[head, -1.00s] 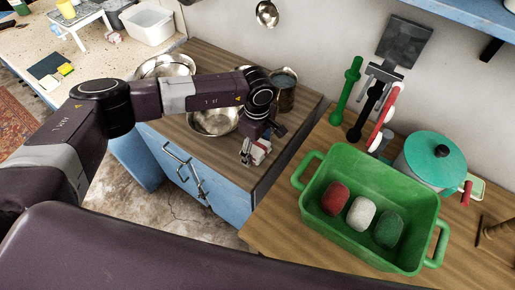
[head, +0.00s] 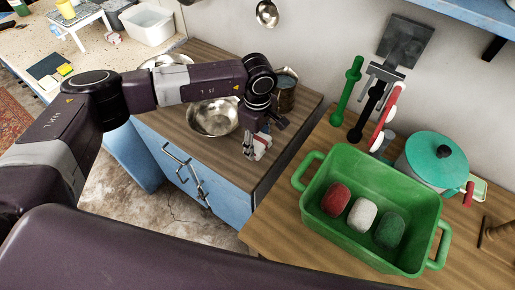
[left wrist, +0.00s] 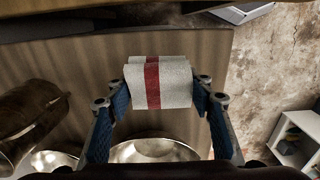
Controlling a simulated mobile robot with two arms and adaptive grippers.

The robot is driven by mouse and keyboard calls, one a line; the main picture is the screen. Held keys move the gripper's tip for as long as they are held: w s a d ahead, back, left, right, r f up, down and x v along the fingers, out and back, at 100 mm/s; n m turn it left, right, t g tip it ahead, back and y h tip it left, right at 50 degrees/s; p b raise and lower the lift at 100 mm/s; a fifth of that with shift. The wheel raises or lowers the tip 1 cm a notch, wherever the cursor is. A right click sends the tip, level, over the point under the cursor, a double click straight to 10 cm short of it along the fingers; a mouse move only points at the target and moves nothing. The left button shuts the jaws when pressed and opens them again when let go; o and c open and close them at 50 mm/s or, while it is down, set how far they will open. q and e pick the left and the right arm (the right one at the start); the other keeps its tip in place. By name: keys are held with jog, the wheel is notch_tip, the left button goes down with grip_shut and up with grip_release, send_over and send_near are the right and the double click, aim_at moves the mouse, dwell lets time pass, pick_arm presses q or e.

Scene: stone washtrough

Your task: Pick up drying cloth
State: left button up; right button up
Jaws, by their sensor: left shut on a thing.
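The drying cloth (left wrist: 160,82) is a white folded cloth with a red stripe. In the left wrist view it sits between the two fingers of my left gripper (left wrist: 162,98), which is shut on it. In the head view my left gripper (head: 256,148) points down over the right part of the wooden counter (head: 185,115), and a bit of the cloth (head: 263,144) shows at its fingertips. The gripper hides much of the cloth. I cannot tell whether the cloth touches the counter. My right gripper is not in view.
A metal bowl (head: 213,118) stands left of the gripper and a metal pot (head: 286,93) behind it. A green tub (head: 420,225) with red, white and green lumps stands on the right counter, near a teal-lidded pot (head: 432,157). A gap separates the counters in front.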

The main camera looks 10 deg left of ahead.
aim_at(258, 140)
pick_arm(q)
notch_tip(258, 140, up, 17)
jog(key=b, duration=0.3)
jog(key=shift+b, duration=0.3)
jog(key=shift+f, duration=0.1)
